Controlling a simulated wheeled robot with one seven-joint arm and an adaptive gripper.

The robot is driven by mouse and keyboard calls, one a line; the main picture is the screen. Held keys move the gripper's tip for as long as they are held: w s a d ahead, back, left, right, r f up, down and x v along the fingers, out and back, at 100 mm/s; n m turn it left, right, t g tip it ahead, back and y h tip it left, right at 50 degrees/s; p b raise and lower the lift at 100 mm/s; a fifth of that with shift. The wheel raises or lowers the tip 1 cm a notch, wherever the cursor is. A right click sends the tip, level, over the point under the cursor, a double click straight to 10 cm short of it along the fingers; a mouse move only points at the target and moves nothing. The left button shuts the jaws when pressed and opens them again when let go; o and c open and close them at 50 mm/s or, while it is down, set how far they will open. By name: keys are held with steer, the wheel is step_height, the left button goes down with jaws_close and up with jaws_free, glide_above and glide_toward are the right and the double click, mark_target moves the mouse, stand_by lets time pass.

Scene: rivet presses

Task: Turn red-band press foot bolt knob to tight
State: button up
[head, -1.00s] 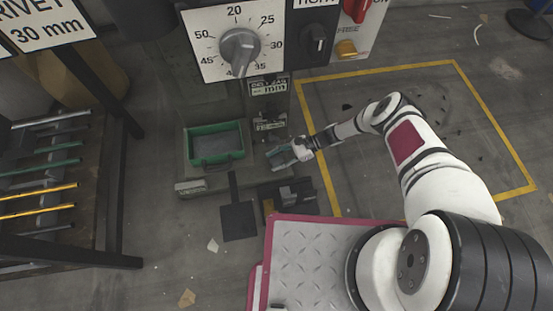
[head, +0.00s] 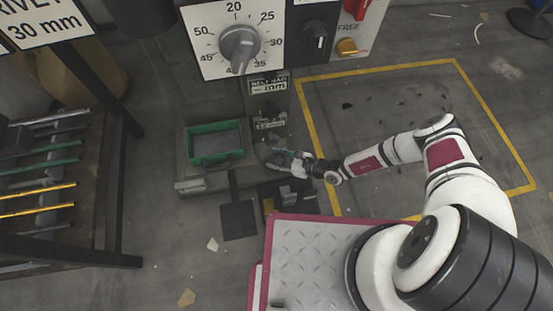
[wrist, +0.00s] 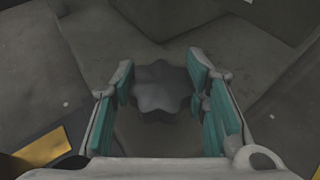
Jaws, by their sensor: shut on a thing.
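The foot bolt knob (wrist: 160,88) is a dark grey, lobed knob in the wrist view, set low on the press base. My gripper (wrist: 163,84) has its teal-padded fingers on both sides of the knob and is shut on it. In the head view my gripper (head: 283,159) is low at the right front of the grey press (head: 165,125), and it hides the knob there. I cannot see a red band on the press or any tight mark.
A green tray (head: 215,160) sits on the press base left of my gripper. A large dial (head: 239,45) and a red switch (head: 357,8) are above. A rack of rods (head: 45,165) stands at left. Yellow-lined floor (head: 430,100) at right is mostly clear.

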steer(key=shift+m+t+h, duration=0.3)
steer(key=shift+m+t, duration=0.4)
steer(key=shift+m+t+h, duration=0.3)
steer(key=shift+m+t, duration=0.1)
steer(key=shift+t, duration=0.1)
steer(key=o, duration=1.2)
steer(key=shift+c, duration=0.2)
steer(key=shift+d, duration=0.1)
steer(key=v, duration=1.2)
steer(key=shift+w+f, duration=0.1)
